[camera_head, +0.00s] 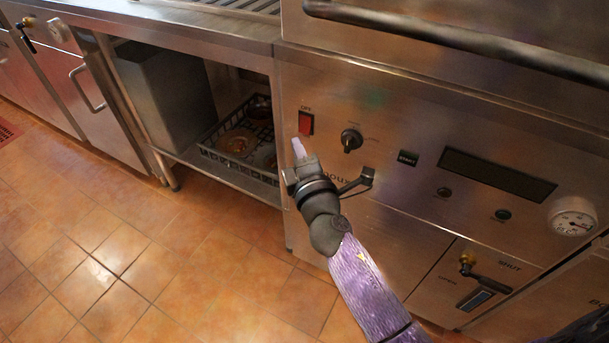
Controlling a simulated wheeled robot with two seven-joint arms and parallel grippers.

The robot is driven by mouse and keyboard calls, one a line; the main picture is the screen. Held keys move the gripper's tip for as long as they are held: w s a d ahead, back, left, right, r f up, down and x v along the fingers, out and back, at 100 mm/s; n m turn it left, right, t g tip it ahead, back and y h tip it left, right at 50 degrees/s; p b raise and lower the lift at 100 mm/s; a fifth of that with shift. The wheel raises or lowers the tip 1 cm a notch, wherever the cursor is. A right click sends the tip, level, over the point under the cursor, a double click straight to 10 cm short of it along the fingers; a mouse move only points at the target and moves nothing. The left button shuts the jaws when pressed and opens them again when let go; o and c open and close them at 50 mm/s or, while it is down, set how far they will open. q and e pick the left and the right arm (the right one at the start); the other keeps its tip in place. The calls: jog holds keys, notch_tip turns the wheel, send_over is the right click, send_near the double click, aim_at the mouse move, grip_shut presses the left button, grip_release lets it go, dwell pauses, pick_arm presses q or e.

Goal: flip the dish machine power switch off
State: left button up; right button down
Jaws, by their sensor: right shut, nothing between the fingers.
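The dish machine (405,120) is a steel cabinet with a control panel on its front. Its power switch (306,124) is a small red rocker at the panel's upper left, with a small label above it that seems to read OFF. My right gripper (298,146) is shut and empty, with its pale fingertips just below and slightly left of the red switch. I cannot tell whether the tips touch the panel. The switch is not covered by the gripper. My left gripper is not in view.
A dark knob (351,140) sits right of the switch, then a START button (408,158) and a dark display (496,176). A long handle bar (460,38) crosses above. Left is an open shelf with a dish rack (236,142). The tiled floor (150,260) is clear.

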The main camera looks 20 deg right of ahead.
jog(key=s, duration=0.7)
jog(key=shift+a+r+p, duration=0.3)
jog(key=shift+a, duration=0.1)
